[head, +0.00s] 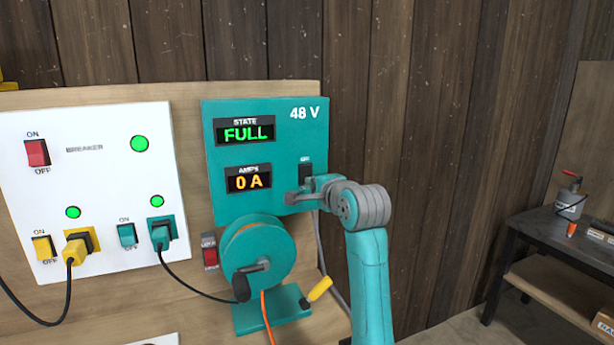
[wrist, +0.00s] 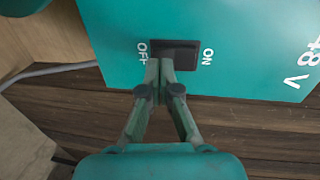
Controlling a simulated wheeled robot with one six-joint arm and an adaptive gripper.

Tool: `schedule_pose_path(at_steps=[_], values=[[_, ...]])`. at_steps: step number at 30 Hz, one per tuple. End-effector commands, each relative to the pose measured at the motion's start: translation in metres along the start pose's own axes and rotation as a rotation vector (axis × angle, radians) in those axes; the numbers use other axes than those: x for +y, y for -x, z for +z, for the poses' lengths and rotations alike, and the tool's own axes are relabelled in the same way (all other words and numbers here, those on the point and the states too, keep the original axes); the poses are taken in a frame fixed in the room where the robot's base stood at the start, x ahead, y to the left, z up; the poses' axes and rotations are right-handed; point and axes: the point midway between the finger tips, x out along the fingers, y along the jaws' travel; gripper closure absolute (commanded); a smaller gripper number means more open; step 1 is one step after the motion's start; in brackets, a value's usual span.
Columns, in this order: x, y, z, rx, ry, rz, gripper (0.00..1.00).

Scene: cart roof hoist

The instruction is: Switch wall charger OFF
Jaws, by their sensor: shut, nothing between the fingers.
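The teal wall charger (head: 265,155) hangs on the wooden panel. Its displays read FULL in green and 0 A in amber, with 48 V printed at the top right. Its black switch (head: 305,172) is at the lower right, partly hidden by my gripper (head: 291,198). In the wrist view the switch (wrist: 182,54) lies sideways, with OFF at its left end and ON at its right. My gripper (wrist: 160,64) is shut and empty, its fingertips at the OFF end of the switch. I cannot tell whether they touch it, or which way the rocker is tilted.
Left of the charger is a white breaker panel (head: 105,180) with switches, plugs and green lamps. Below the charger stands a teal reel (head: 258,255) with a crank and orange cord. A dark bench (head: 555,240) stands at the right. Black cables hang at the lower left.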

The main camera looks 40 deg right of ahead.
Motion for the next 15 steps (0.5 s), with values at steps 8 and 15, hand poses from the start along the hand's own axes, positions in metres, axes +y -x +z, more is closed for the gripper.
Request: schedule_pose_path(at_steps=[8, 15], values=[[0.0000, -0.0036, 0.0001, 0.000, 0.000, 0.000, 1.00], [-0.0002, -0.0065, 0.0001, 0.000, 0.000, -0.001, 1.00]])
